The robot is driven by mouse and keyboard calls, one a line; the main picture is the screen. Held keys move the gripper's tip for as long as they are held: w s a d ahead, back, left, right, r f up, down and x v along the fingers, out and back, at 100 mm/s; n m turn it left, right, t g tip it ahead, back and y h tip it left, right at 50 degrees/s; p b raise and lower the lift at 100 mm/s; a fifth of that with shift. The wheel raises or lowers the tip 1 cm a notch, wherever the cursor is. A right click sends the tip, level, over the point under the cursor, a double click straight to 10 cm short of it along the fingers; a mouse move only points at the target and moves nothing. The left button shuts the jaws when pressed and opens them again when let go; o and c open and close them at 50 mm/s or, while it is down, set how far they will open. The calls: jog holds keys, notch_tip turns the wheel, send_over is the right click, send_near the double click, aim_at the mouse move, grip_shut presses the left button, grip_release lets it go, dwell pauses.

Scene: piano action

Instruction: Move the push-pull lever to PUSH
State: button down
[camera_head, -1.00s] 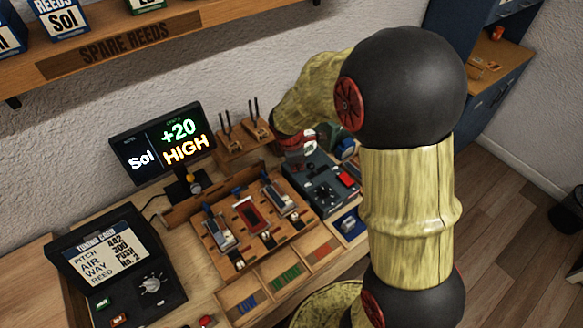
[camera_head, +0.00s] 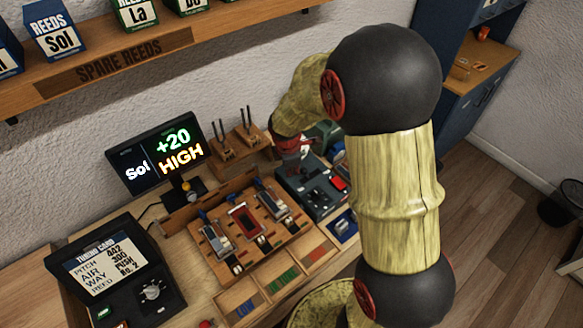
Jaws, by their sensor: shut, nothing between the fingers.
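A dark control box (camera_head: 296,181) with knobs and a red part (camera_head: 338,184) sits on the bench right of the reed board. I cannot make out which part is the push-pull lever or its setting. My gripper (camera_head: 303,158) is over the back of this box, shut and empty. Its fingertips are small and hard to see, so I cannot tell whether they touch anything. The tuning card (camera_head: 108,263) at the left reads pitch 442, air 300, way PUSH, reed No. 2. The display (camera_head: 158,152) shows Sol, +20 and HIGH.
The wooden reed board (camera_head: 213,262) holds several metal reeds. A tray (camera_head: 268,290) with blue, green and red compartments lies in front. A wooden stand (camera_head: 243,150) with upright tools is behind. The spare reeds shelf (camera_head: 220,32) hangs above. My arm covers the right of the bench.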

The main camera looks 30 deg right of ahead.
jog(key=shift+w+d+r+y+p, duration=0.1)
jog(key=shift+d+r+y+p, duration=0.35)
jog(key=shift+p, duration=1.4)
jog(key=shift+d+r+y+p, duration=0.15)
jog(key=shift+d+y+p, duration=0.1)
jog(key=shift+p, duration=0.65)
jog(key=shift+w+d+r+y+p, duration=0.2)
jog(key=shift+d+y+p, duration=0.3)
jog(key=shift+p, duration=0.3)
jog(key=shift+w+d+y, duration=0.1)
jog(key=shift+d+y, duration=0.4)
jog(key=d+y+b, duration=0.1)
jog(key=d+b, duration=0.1)
jog(key=g+y+b, duration=0.1)
jog(key=b, duration=0.1)
jog(key=shift+w+d+m+y, duration=0.25)
jog(key=shift+d+m+y, duration=0.05)
jog(key=shift+d, duration=0.1)
jog(key=shift+a+r+p, duration=0.3)
jog(key=shift+r+p, duration=0.05)
jog(key=shift+d+r, duration=0.1)
jog(key=shift+r, duration=0.65)
